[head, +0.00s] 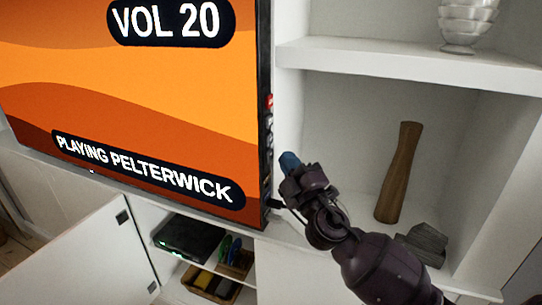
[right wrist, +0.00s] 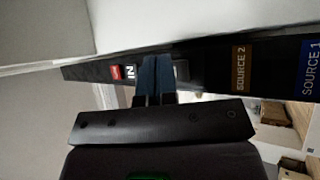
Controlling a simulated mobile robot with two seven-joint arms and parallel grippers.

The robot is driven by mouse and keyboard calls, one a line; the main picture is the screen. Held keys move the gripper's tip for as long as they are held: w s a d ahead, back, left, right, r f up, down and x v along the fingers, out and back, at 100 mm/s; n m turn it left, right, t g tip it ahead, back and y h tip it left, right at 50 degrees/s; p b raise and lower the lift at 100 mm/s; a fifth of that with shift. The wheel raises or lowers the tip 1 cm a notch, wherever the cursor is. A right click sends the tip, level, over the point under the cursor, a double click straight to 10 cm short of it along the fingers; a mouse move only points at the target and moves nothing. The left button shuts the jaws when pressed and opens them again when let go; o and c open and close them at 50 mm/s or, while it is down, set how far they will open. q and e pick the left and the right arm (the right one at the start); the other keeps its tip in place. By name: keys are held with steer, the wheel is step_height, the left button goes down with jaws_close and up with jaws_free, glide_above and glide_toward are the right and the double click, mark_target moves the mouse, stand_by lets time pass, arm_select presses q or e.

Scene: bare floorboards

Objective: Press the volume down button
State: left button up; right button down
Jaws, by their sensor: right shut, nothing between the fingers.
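The television (head: 150,85) shows "VOL 20" and "PLAYING PELTERWICK" on an orange screen. Its narrow right side edge carries small buttons, including a red one (head: 269,101) and others below it; I cannot tell which is volume down. My right gripper (head: 289,161) is shut and empty, its blue fingertips close beside the lower part of this edge. In the right wrist view the fingertips (right wrist: 156,72) overlap the dark side panel (right wrist: 205,65), hiding part of it. Whether they touch is unclear. My left gripper is not in view.
A white shelf unit stands right of the television, with a wooden vase (head: 398,172), a dark block (head: 424,242) and a white bowl (head: 467,22). Below, a cabinet door (head: 85,262) hangs open by a black box (head: 188,237). Labels "SOURCE 2" (right wrist: 238,65) and "SOURCE 1" (right wrist: 311,68) mark the panel.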

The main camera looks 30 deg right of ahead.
steer(key=shift+w+a, duration=0.1)
steer(key=shift+w+a, duration=0.2)
steer(key=shift+w, duration=0.05)
steer(key=shift+w+a, duration=0.25)
steer(key=shift+w, duration=0.05)
stand_by(1.1)
steer(key=shift+s+d, duration=0.55)
steer(key=shift+s, duration=0.1)
steer(key=shift+s, duration=0.1)
stand_by(0.3)
steer(key=shift+s+d+b, duration=0.45)
steer(key=shift+s+d, duration=1.1)
steer(key=shift+s, duration=0.3)
stand_by(3.3)
